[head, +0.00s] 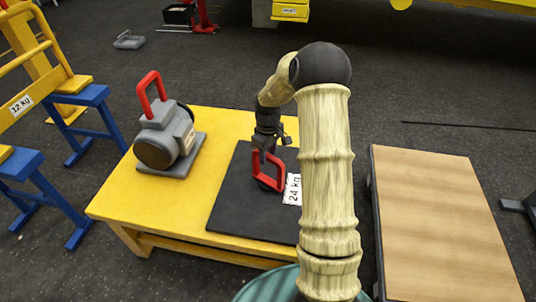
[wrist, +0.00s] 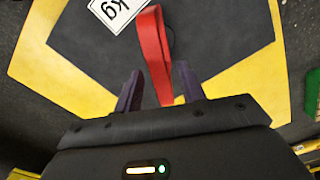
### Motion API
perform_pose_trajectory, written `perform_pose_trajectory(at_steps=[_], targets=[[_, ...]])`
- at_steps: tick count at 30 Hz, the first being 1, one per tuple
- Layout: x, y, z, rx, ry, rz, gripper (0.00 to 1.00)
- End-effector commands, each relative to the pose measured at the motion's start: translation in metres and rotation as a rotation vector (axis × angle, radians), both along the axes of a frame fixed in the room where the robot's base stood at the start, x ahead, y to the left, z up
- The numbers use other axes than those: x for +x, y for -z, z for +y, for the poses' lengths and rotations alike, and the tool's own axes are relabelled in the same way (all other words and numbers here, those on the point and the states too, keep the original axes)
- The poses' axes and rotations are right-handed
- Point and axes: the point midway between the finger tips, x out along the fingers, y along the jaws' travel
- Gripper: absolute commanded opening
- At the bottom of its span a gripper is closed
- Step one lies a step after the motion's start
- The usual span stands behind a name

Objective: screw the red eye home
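The red eye (head: 268,171) is an upright red loop with a white "24 kg" tag (head: 293,189). It stands on the black mat (head: 235,210) on the yellow table. My gripper (head: 266,147) points down at the top of the red eye. In the wrist view the red eye (wrist: 154,50) passes between the two dark fingers of my gripper (wrist: 158,88). A gap shows on each side, so the fingers are open and not closed on it. The foot of the eye is largely hidden in the wrist view.
A grey motor-like unit (head: 165,138) with a red handle (head: 151,92) sits on the table's left part. A wooden-topped platform (head: 440,225) stands to the right. Blue trestles (head: 90,98) with yellow parts stand at left. The table's front left (head: 150,205) is bare.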

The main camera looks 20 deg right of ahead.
Motion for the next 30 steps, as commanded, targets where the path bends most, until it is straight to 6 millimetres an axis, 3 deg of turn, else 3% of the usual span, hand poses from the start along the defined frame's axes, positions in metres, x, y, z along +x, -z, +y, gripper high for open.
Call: perform_pose_trajectory(at_steps=[7, 13, 30], targets=[[-0.0001, 0.0001, 0.0, 0.0, 0.0, 0.0, 0.38], [-0.0001, 0.0, 0.0, 0.0, 0.0, 0.0, 0.0], [-0.0005, -0.0022, 0.0005, 0.0, 0.103, 0.004, 0.0]])
